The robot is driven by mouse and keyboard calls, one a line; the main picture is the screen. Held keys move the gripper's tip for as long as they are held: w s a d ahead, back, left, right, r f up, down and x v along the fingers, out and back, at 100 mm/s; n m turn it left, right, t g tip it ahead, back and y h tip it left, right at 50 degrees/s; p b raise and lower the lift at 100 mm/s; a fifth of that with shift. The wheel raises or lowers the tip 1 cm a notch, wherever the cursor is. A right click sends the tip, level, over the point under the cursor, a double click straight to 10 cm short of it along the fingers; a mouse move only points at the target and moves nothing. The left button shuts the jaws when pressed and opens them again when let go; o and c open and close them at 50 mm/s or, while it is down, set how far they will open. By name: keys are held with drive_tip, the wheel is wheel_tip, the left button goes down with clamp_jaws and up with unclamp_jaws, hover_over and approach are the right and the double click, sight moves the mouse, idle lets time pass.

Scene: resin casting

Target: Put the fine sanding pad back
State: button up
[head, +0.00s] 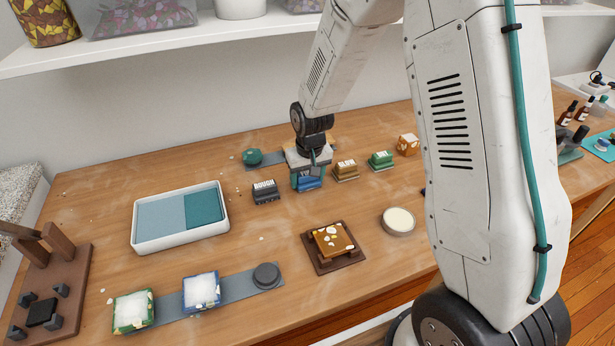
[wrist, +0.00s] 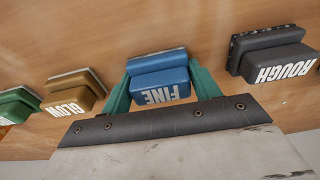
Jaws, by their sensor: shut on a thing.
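The fine sanding pad (wrist: 160,75) is a blue block marked FINE with a grey layer along one side. It also shows in the head view (head: 308,184). My gripper (wrist: 160,88) is shut on it, with one teal finger on each side. In the head view my gripper (head: 308,174) points down at the row of pads, between the dark ROUGH pad (head: 266,191) and the yellow-brown GLOW pad (head: 346,170). The blue pad is at or just above the tabletop; I cannot tell whether it touches.
A green pad (head: 381,160) is right of GLOW. A white tray (head: 138,241) with blue liquid stands left. An amber piece (head: 334,238) sits on a dark wooden stand in front, beside a round tin (head: 398,222). A teal knob (head: 252,156) is behind ROUGH.

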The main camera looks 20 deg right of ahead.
sight(309, 183)
drive_tip(key=shift+f, duration=0.15)
drive_tip(key=o, duration=1)
drive_tip(key=s+d+r, duration=0.1)
drive_tip(key=s+r, duration=0.3)
drive_tip(key=r, duration=0.5)
drive_tip(key=s+r, duration=0.4)
drive_tip(key=r, duration=0.6)
drive_tip(key=s+d+r, duration=0.1)
drive_tip(key=s+r, duration=0.3)
drive_tip(key=s, duration=0.8)
drive_tip(key=s+d+r, duration=0.1)
drive_tip(key=s+r, duration=0.2)
drive_tip(key=s, duration=0.9)
drive_tip(key=shift+r, duration=0.4)
